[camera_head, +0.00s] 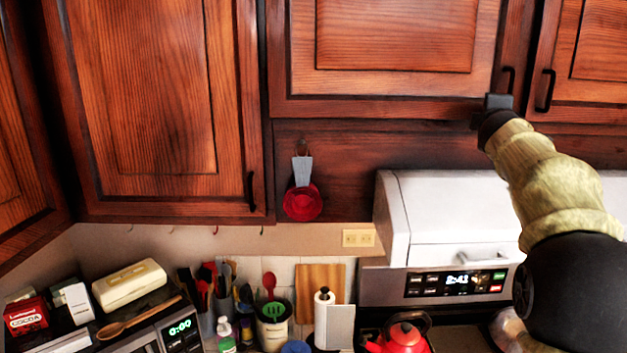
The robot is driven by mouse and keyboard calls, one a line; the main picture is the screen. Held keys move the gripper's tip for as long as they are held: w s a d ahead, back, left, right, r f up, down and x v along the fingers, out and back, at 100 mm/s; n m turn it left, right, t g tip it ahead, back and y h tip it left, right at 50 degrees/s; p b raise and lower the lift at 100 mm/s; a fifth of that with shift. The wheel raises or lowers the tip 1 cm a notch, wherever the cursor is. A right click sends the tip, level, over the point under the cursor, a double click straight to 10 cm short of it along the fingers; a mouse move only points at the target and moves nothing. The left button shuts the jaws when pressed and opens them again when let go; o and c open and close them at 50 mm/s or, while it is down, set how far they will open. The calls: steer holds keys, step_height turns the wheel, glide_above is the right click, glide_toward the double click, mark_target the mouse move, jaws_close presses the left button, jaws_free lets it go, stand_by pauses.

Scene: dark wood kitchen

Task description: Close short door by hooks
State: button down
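The short wooden cabinet door (393,38) is at the top middle, above the red scoop (302,200) that hangs from a hook (300,147). The door looks flush or nearly flush with its frame; I cannot tell whether a small gap is left. Its black handle (508,78) is at its lower right. My gripper (497,103) is at the door's lower right corner, just below and left of the handle, touching or very close to the door. Its fingers are small and dark, and I cannot tell whether they are open. I see nothing held.
A tall door (150,100) is on the left, with small hooks (172,229) under it. Another door (590,60) with a black handle (545,90) is right of my gripper. A white range hood (455,210) is below.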

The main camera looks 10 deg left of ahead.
steer(key=shift+a+r, duration=0.15)
steer(key=shift+r, duration=0.15)
steer(key=shift+w+a+y, duration=0.1)
steer(key=shift+w+y, duration=0.05)
steer(key=shift+y, duration=0.15)
steer(key=shift+f, duration=0.1)
steer(key=s+d+p, duration=0.2)
steer(key=s+d, duration=0.7)
steer(key=s, duration=0.1)
steer(key=shift+p, duration=0.35)
stand_by(0.4)
steer(key=shift+s+d, duration=0.1)
steer(key=shift+d, duration=0.05)
